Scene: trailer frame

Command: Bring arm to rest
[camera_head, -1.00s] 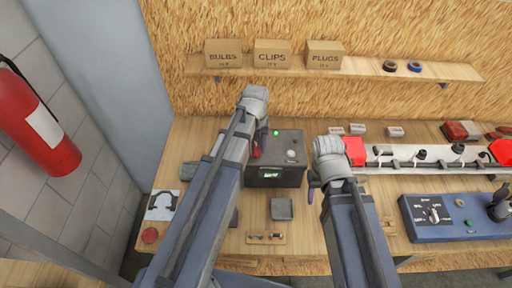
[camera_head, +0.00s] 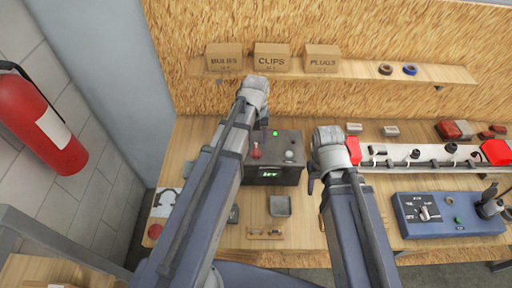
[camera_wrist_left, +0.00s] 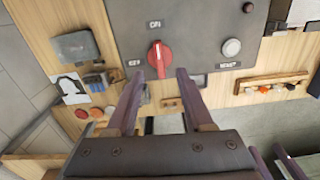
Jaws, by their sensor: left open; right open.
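My left arm reaches over a dark control box (camera_head: 290,172) on the bench. My left gripper (camera_wrist_left: 161,75) is open and empty in the left wrist view. Its fingertips appear on either side of the lower part of a red rotary knob (camera_wrist_left: 158,57), apart from it. In the head view the knob (camera_head: 256,153) shows beside the left wrist. The box has a pale round button (camera_head: 290,155), a lit green lamp (camera_head: 275,133) and a lit display (camera_head: 270,174). My right gripper (camera_head: 311,183) is mostly hidden behind its own wrist; its fingers are hard to make out.
A white rail with red ends (camera_head: 430,155) lies right of my right wrist. A blue tester box (camera_head: 440,214) stands at the front right. A grey tray (camera_head: 280,205) and small wooden rack (camera_head: 264,232) lie before the control box. A shelf (camera_head: 350,71) holds cartons above.

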